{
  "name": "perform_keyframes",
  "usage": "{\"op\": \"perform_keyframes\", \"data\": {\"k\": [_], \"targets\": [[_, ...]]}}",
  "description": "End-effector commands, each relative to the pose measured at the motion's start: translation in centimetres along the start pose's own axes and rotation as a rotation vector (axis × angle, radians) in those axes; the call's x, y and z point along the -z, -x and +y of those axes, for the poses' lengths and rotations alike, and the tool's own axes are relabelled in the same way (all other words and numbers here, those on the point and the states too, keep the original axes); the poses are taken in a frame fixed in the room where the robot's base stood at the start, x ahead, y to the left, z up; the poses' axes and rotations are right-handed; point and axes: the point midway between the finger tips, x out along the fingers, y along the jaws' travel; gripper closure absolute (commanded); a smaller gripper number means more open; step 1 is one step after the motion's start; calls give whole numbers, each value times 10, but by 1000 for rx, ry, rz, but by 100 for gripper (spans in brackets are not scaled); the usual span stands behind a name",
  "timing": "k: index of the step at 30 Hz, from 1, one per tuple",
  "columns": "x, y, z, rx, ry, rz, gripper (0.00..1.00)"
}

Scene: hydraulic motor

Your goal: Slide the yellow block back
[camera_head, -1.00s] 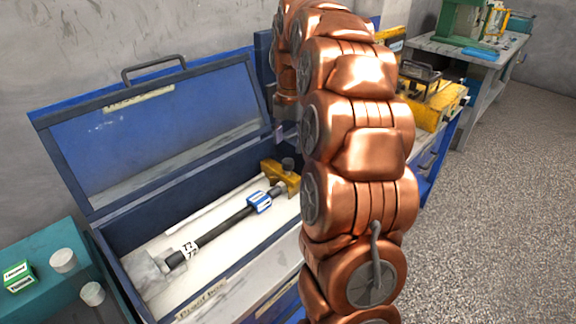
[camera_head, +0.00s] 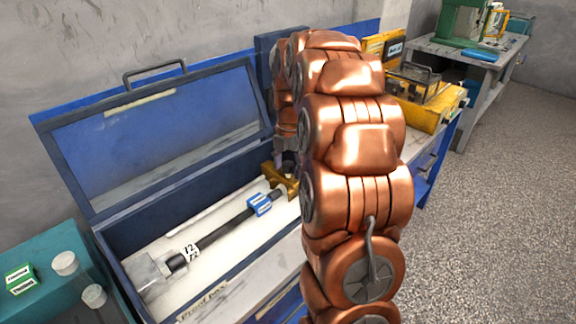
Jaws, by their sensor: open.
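The yellow block (camera_head: 287,182) sits inside the open blue box (camera_head: 120,229), at its right end. It is in shade, and its right side is cut off by my arm. My gripper (camera_head: 285,160) hangs at the end of the copper-coloured arm, just above and behind the block. It is small and mostly dark, with the arm hiding part of it. I cannot tell whether its fingers touch the block. It is open and holds nothing that I can see.
A dark rod (camera_head: 222,233) with a blue-and-white tag (camera_head: 259,203) lies in the box, running to a grey metal block (camera_head: 150,272). The raised lid (camera_head: 160,130) stands behind. A teal bench with small items (camera_head: 65,263) is at left. A yellow machine (camera_head: 430,105) is at right.

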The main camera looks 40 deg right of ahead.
Motion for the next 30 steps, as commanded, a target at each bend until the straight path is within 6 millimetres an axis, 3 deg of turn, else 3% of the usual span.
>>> {"op": "perform_keyframes", "data": {"k": [2, 19, 30], "targets": [[0, 0, 0, 0, 0, 0, 41], [0, 0, 0, 0, 0, 1, 100], [-1, 0, 0, 0, 0, 1, 100]]}}
